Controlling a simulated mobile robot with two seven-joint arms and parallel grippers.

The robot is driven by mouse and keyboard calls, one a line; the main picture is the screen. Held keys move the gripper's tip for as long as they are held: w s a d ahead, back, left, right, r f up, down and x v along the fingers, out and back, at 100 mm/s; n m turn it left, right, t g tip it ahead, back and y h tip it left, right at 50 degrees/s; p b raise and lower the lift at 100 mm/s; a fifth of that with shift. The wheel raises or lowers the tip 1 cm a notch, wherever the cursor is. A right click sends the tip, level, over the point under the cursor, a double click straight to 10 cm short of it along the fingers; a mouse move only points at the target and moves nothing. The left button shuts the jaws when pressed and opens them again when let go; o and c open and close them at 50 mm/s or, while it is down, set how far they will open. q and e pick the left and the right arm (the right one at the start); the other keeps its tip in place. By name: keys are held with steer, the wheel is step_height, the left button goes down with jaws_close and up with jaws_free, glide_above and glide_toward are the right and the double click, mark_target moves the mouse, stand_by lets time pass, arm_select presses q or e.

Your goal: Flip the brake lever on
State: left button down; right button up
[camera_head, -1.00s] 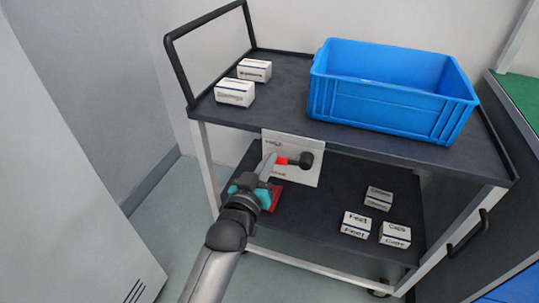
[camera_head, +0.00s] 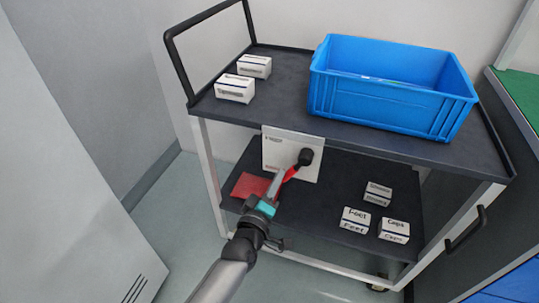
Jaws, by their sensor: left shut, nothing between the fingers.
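The brake lever has a red arm (camera_head: 290,173) and a black round knob (camera_head: 305,157). It is mounted at a white panel (camera_head: 280,143) hanging from the front edge of the cart's top shelf. The red arm slants from the knob down to the left. My left gripper (camera_head: 275,184) is shut and empty, just below and left of the knob, with its fingertips by the red arm. I cannot tell whether they touch it. The fingers partly hide the lower part of the arm. My right gripper is not in view.
The dark cart's top shelf (camera_head: 283,90) holds a blue crate (camera_head: 385,98) and white boxes (camera_head: 236,88). Its lower shelf (camera_head: 330,185) holds a red flat piece (camera_head: 250,186) and labelled boxes (camera_head: 355,220). A cabinet stands at the left, and open floor lies before it.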

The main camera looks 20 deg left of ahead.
arm_select(q)
steer(key=d+n, duration=0.1)
steer(key=d+f+n+b, duration=0.1)
steer(key=n, duration=0.1)
steer(key=shift+f, duration=0.25)
steer(key=shift+d+f+n+b, duration=0.2)
steer(key=shift+d+n+b, duration=0.35)
steer(key=shift+n, duration=0.75)
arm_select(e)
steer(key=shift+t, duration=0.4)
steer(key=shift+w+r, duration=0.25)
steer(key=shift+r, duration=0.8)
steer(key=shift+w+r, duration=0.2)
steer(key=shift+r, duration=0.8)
arm_select(q)
steer(key=shift+d, duration=0.15)
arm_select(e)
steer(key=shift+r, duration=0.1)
